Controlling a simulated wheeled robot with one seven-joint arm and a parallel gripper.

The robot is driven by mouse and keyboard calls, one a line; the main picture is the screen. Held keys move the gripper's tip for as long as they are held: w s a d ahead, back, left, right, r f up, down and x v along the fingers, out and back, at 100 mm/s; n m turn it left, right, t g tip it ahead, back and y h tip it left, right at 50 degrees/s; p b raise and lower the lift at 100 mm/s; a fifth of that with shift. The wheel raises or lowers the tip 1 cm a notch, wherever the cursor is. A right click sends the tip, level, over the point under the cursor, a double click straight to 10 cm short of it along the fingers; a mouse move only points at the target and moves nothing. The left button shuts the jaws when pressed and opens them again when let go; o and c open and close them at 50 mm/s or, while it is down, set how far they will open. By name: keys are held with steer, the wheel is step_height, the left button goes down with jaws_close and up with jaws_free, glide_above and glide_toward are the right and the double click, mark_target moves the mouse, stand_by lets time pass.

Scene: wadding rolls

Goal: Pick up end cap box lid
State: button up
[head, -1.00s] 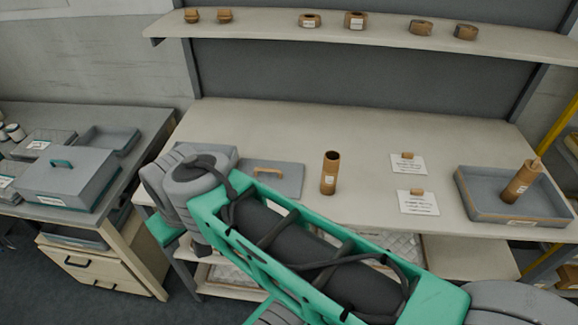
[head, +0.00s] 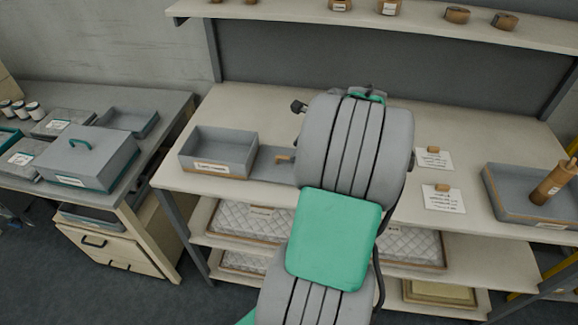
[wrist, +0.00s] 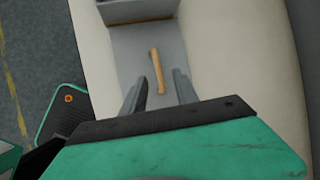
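The lid, a flat grey panel with a wooden bar handle, lies on the workbench just right of an open grey box. In the head view my arm covers much of the lid (head: 268,166). In the wrist view the lid (wrist: 128,55) shows more fully, with its wooden handle (wrist: 154,62) standing across the middle. My gripper (wrist: 159,76) is open, with one finger on each side of the handle's near end. It looks empty; I cannot tell how high it is above the lid. In the head view my arm hides the gripper.
The open grey box (head: 248,152) with a label stands close to the lid's edge. A shallow grey tray (head: 497,185) holding a wooden tube (head: 553,183) is at the right. Paper cards (head: 443,199) lie between. A closed grey box with a teal handle (head: 95,158) stands on the left bench.

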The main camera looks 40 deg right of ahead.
mark_target(289, 162)
steer(key=p+x, duration=0.1)
steer(key=x, duration=0.4)
steer(key=shift+a+f, duration=0.1)
steer(key=shift+f, duration=0.1)
steer(key=shift+s, duration=0.1)
steer(key=shift+c, duration=0.4)
jaws_close()
